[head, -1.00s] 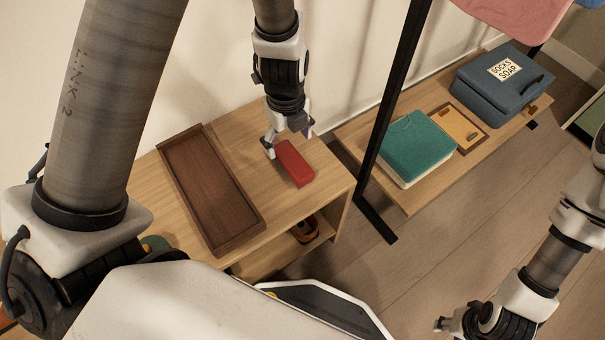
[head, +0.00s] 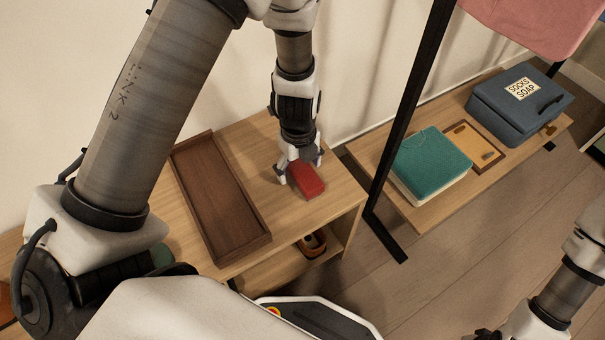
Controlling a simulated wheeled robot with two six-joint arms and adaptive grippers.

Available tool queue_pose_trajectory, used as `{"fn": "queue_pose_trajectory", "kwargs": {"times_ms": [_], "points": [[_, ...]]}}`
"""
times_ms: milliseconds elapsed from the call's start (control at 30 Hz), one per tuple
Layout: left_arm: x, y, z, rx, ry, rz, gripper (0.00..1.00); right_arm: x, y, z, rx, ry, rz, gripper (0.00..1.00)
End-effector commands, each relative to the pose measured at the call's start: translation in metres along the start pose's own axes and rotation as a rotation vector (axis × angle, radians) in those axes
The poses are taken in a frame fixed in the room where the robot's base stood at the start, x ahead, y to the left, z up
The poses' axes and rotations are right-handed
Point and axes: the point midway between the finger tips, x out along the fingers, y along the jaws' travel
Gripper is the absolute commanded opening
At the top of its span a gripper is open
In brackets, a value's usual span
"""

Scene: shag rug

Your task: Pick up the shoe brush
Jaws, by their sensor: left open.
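A red block-shaped object (head: 308,181), perhaps the shoe brush, lies on the wooden bench top to the right of a dark brown tray. No bristles show on it. My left gripper (head: 301,176) points down at it, open, with a finger at its left side and the other partly hidden behind it. I cannot tell whether the fingers touch it. My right gripper (head: 482,335) is cut off at the bottom edge, far from the red object.
The long brown tray (head: 207,190) is left of the red object. An orange-brown item (head: 312,243) sits on the shelf below. A black post (head: 407,110) stands to the right. Beyond it, a low bench holds a teal book-like item (head: 432,160), a wooden board (head: 479,143) and a blue box (head: 505,108).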

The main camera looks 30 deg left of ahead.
Motion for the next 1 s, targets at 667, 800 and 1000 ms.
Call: {"fn": "queue_pose_trajectory", "kwargs": {"times_ms": [667, 800, 1000], "points": [[0.0039, 0.0001, -0.0001, 0.000, 0.000, 0.000, 0.81, 0.0081, 0.0001, 0.0001, 0.000, 0.000, 0.000, 0.40], [0.0039, 0.0001, -0.0001, 0.000, 0.000, 0.000, 0.67, 0.0081, 0.0001, 0.0001, 0.000, 0.000, 0.000, 0.40], [0.0040, 0.0001, -0.0001, 0.000, 0.000, 0.000, 0.14, 0.0081, 0.0001, 0.0001, 0.000, 0.000, 0.000, 0.40]]}}
